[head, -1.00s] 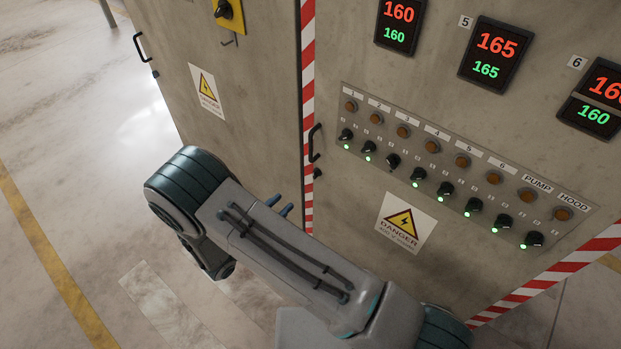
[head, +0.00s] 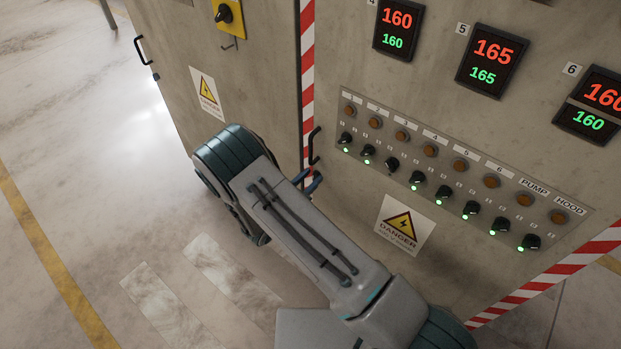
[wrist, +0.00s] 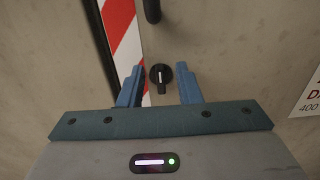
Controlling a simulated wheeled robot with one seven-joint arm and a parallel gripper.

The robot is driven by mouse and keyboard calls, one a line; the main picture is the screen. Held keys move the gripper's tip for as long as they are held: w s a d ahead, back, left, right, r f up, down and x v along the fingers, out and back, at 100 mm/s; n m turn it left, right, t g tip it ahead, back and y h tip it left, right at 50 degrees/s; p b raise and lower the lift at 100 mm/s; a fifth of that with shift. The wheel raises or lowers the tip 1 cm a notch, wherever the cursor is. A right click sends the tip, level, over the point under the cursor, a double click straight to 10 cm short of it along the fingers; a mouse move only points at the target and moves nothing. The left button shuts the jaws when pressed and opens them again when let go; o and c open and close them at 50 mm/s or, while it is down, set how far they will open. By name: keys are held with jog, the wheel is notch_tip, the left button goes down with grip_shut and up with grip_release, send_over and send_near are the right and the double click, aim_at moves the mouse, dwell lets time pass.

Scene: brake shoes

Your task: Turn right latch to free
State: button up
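The right latch (wrist: 161,76) is a small round black knob with a white line that stands about upright. In the wrist view it sits right of the red-and-white stripe, between the fingertips of my gripper (wrist: 160,82). The blue fingers are open, one on each side of the latch, with a gap to it on both sides. I cannot tell how far the tips are from the panel. In the head view my gripper (head: 313,182) is mostly behind my arm, its fingertips below the black door handle (head: 314,146); the latch is hidden there.
The handle (wrist: 152,10) is above the latch in the wrist view. The red-and-white stripe (head: 307,80) runs along the door seam. The floor at left is open.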

jog(key=shift+d, duration=0.1)
grip_shut()
jog(key=shift+f+m+b, duration=0.1)
jog(key=shift+m+b, duration=0.2)
jog(key=shift+d+f+m+b, duration=0.15)
jog(key=shift+m+b, duration=1.05)
jog(key=shift+b, duration=0.05)
jog(key=m+b, duration=1)
jog(key=b, duration=0.1)
jog(key=f+m+b, duration=0.1)
jog(key=m+b, duration=0.3)
jog(key=b, duration=0.2)
jog(key=shift+s+d+f+m, duration=0.1)
jog(key=shift+s+d+m, duration=0.3)
